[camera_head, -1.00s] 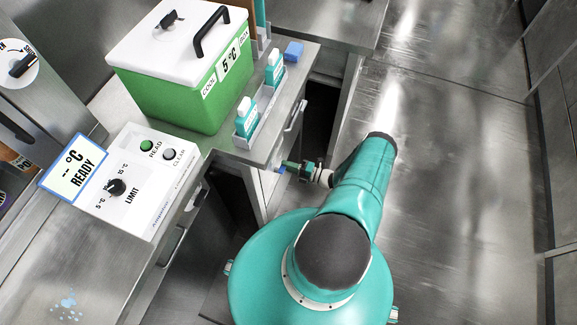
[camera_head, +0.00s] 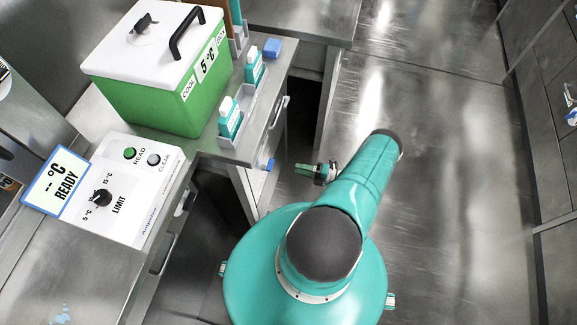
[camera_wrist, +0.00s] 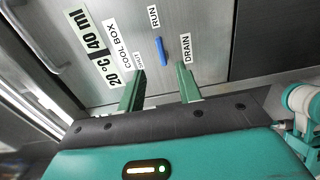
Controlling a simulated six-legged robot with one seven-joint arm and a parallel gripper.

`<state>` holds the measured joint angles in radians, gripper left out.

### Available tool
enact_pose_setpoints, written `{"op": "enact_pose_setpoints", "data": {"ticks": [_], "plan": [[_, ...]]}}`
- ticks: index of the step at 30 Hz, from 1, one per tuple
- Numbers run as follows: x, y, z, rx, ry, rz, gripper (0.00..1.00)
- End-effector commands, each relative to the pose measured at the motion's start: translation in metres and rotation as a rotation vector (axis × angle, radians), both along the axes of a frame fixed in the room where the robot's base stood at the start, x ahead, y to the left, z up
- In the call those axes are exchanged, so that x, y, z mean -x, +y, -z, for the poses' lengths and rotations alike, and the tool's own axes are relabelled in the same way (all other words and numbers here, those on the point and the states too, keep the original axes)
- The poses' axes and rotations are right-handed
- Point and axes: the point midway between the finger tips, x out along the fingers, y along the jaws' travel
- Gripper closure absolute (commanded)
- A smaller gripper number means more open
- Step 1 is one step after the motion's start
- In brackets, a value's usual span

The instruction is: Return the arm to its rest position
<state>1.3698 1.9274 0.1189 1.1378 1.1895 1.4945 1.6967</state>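My teal arm (camera_head: 356,185) is bent, with its forearm reaching up and to the right in the head view. My gripper (camera_head: 298,168) points left toward the cabinet front, apart from the small blue lever (camera_head: 267,165). In the wrist view my gripper (camera_wrist: 160,70) is open, with two green fingers spread and nothing between them. The blue lever (camera_wrist: 161,50) is on the metal panel beyond the fingertips, near the labels RUN and DRAIN.
A green cool box (camera_head: 165,95) with a white lid stands on the counter. A control box (camera_head: 125,195) and a READY display (camera_head: 57,182) sit nearer. Teal-labelled bottles (camera_head: 229,117) stand in a rack by the counter edge. The floor (camera_head: 450,150) to the right is clear.

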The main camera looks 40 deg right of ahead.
Motion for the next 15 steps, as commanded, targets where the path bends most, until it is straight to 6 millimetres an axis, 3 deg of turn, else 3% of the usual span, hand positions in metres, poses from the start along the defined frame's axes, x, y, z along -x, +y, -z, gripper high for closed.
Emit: {"op": "enact_pose_setpoints", "data": {"ticks": [6,15], "plan": [[0.020,-0.012,0.000,0.000,0.000,0.000,0.65],[0.022,-0.013,0.000,0.000,0.000,0.000,0.65]]}}
